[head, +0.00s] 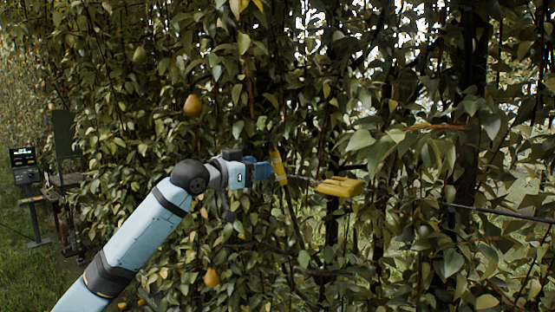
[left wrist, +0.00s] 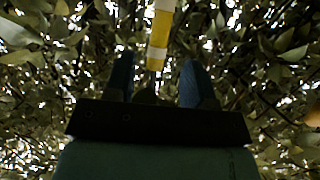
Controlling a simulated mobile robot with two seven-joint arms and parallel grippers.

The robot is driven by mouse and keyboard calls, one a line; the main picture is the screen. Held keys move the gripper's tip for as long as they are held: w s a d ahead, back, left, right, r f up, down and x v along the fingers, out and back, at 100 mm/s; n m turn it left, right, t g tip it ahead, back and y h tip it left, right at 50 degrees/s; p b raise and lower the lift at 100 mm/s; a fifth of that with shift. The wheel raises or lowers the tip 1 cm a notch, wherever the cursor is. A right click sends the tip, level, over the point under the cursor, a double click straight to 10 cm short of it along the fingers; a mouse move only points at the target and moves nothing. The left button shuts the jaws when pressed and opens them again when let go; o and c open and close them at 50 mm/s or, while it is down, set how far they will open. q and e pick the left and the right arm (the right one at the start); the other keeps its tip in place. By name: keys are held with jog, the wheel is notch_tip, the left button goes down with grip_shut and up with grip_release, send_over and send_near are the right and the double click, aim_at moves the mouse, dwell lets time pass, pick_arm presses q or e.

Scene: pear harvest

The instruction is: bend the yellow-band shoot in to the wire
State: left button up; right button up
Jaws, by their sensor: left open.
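The shoot's yellow band (head: 279,167) is in the middle of the head view, on a dark, slightly leaning shoot. My left gripper (head: 266,171) is right beside it, to its left, with its blue fingers pointing at the band. In the left wrist view the yellow and white band (left wrist: 161,36) stands ahead, in line with the gap between the open fingers (left wrist: 158,78). I cannot tell whether the fingers touch the shoot. The wire (head: 500,213) runs in from the right, and a yellow block (head: 340,187) sits right of the band, apparently near the wire's line. My right gripper is out of view.
Dense leaves and branches surround the gripper. Pears hang at the left, one higher (head: 193,105) and one lower (head: 211,277). A dark trunk (head: 468,90) stands at the right. A stand with a screen (head: 25,165) is at the far left on grass.

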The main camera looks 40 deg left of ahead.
aim_at(274, 164)
pick_arm(q)
jog(key=p+x, duration=0.1)
jog(key=x, duration=0.5)
jog(key=shift+r, duration=0.1)
jog(key=shift+w+d+p, duration=0.25)
jog(key=shift+w+p, duration=0.05)
jog(key=shift+w, duration=0.25)
grip_shut()
